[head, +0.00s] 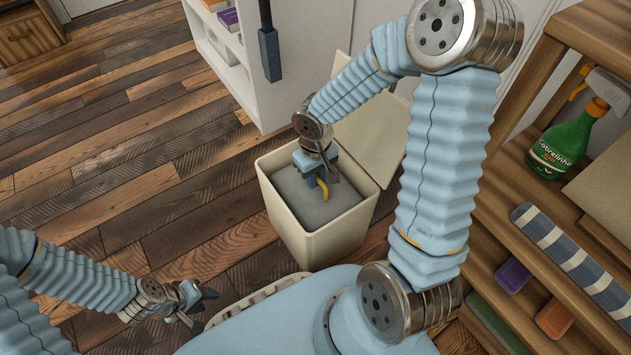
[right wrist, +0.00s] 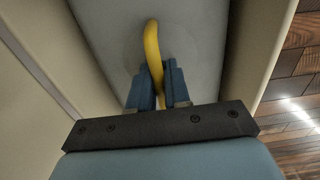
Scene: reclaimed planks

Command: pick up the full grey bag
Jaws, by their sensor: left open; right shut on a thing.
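The full grey bag (head: 297,205) sits inside a cream bin (head: 328,237) whose lid is open. Its grey surface also fills the middle of the right wrist view (right wrist: 200,35). A yellow tie (right wrist: 152,50) stands up from the bag; it also shows in the head view (head: 323,190). My right gripper (head: 322,181) reaches down into the bin mouth and is shut on the yellow tie, with the blue fingers (right wrist: 160,85) on both sides of it. My left gripper (head: 200,308) is open and empty, low at the left, apart from the bin.
The bin's raised lid (head: 372,125) leans behind it. A wooden shelf (head: 515,125) at the right holds a green spray bottle (head: 565,140), a striped cloth (head: 570,255) and small blocks. A white shelf unit (head: 262,85) stands behind. Plank floor (head: 130,190) at the left is clear.

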